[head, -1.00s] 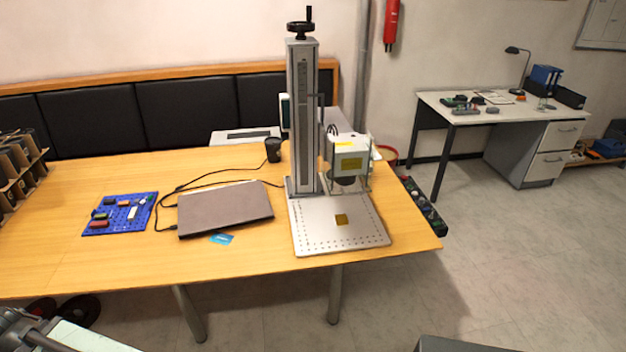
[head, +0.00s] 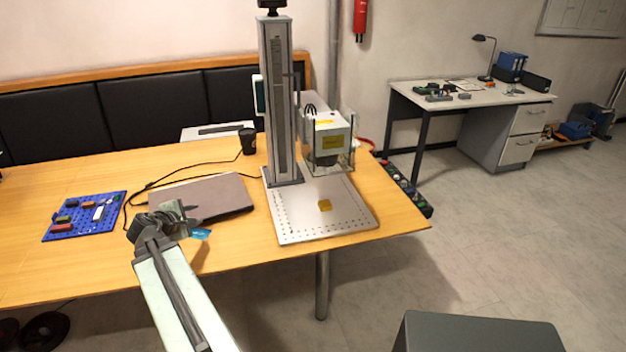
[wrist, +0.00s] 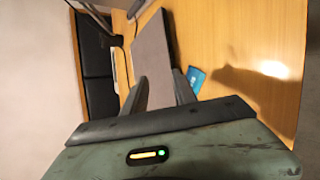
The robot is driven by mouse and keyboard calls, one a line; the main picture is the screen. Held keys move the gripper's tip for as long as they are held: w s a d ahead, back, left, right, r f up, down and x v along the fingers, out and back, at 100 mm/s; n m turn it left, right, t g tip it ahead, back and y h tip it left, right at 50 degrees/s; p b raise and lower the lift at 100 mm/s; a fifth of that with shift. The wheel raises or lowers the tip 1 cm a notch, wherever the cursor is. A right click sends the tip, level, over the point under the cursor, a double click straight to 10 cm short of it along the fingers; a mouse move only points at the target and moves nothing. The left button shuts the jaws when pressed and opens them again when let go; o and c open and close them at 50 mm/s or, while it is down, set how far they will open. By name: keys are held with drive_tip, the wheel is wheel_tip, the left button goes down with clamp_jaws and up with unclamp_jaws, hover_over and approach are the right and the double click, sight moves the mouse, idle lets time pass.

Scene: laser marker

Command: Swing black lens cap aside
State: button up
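The laser marker's white head (head: 330,134) is on the tall grey column (head: 279,100) above a perforated metal plate (head: 290,222). A dark round part, seemingly the black lens cap (head: 326,160), is at the underside of the head; its hinge and exact edges are too small to tell. My gripper (head: 178,210) is in front of the laptop in the head view, well left of the marker. In the wrist view its two fingers (wrist: 161,92) stand apart with nothing held between them. The marker and cap do not show in the wrist view.
A closed laptop (head: 205,196), a blue card (head: 199,234), a blue pegboard (head: 84,216) and a black cup (head: 248,141) are on the wooden table (head: 110,270). Black cables run behind the laptop. A small yellow-brown square (head: 324,205) lies on the plate.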

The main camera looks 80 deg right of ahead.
drive_tip(key=s+d+r+n+g+h+b, duration=0.15)
drive_tip(key=s+d+n, duration=0.25)
drive_tip(key=s+d, duration=0.5)
drive_tip(key=s+d+r+n+g+h+b, duration=0.1)
drive_tip(key=s+d+r+n+h+b, duration=0.2)
drive_tip(key=s, duration=1)
drive_tip(key=s+d+r+n+g+h+b, duration=0.15)
drive_tip(key=s+d+n, duration=0.25)
drive_tip(key=s+d, duration=0.55)
drive_tip(key=s+x, duration=0.1)
drive_tip(key=x, duration=0.5)
drive_tip(key=shift+s+d+f, duration=0.15)
drive_tip(key=shift+s+f, duration=0.1)
drive_tip(key=shift+f, duration=0.2)
clamp_jaws()
